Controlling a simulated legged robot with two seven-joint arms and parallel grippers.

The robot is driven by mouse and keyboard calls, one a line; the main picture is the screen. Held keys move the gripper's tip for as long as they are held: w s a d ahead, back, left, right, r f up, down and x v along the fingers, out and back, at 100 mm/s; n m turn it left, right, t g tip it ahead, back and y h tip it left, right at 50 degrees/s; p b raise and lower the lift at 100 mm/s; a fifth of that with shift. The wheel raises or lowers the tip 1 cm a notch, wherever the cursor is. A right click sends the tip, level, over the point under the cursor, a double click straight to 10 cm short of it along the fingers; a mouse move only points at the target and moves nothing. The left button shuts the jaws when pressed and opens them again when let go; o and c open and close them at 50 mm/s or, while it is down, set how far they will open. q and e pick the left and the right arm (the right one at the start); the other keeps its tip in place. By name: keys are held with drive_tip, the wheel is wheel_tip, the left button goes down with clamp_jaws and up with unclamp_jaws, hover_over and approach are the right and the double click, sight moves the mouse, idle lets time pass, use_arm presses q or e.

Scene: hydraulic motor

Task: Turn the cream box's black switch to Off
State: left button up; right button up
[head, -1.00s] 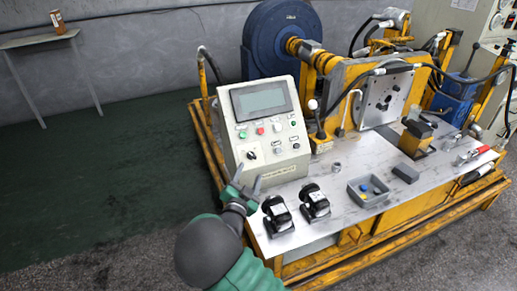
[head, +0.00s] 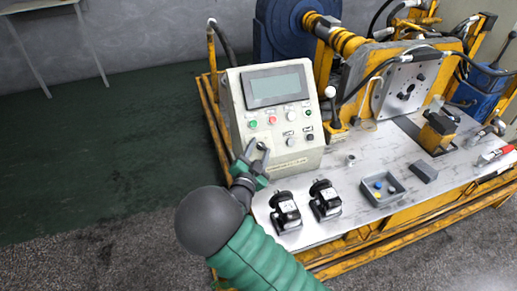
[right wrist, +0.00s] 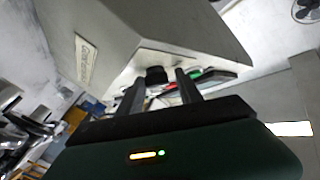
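The cream box (head: 285,153) stands at the left end of the metal bench top, with a grey screen and several buttons on its sloped face. Its black switch (head: 261,146), low on the left of the face, is partly hidden by my fingers, and its setting is not readable. My right gripper (head: 257,153) is open at that corner. In the right wrist view, a black knob (right wrist: 156,75) on the cream box (right wrist: 165,30) shows between the two spread fingers (right wrist: 160,88); contact cannot be told. My left gripper is not in view.
Two black-and-silver parts (head: 285,213) (head: 325,200) stand close to the right of my right forearm. A grey tray (head: 380,199) with small pieces and a dark grey block (head: 424,173) lie further right. The yellow-framed machine (head: 385,75) rises behind.

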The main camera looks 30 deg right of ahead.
drive_tip(key=shift+d, duration=0.5)
drive_tip(key=c, duration=0.5)
drive_tip(key=shift+d, duration=0.1)
drive_tip(key=shift+c, duration=1.1)
clamp_jaws()
drive_tip(key=shift+f+n+t+b, duration=0.15)
drive_tip(key=shift+n+t+b, duration=0.25)
drive_tip(key=shift+n, duration=0.1)
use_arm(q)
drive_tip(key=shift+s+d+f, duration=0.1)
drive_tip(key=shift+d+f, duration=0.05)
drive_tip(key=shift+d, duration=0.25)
use_arm(e)
drive_tip(key=o, duration=1.2)
unclamp_jaws()
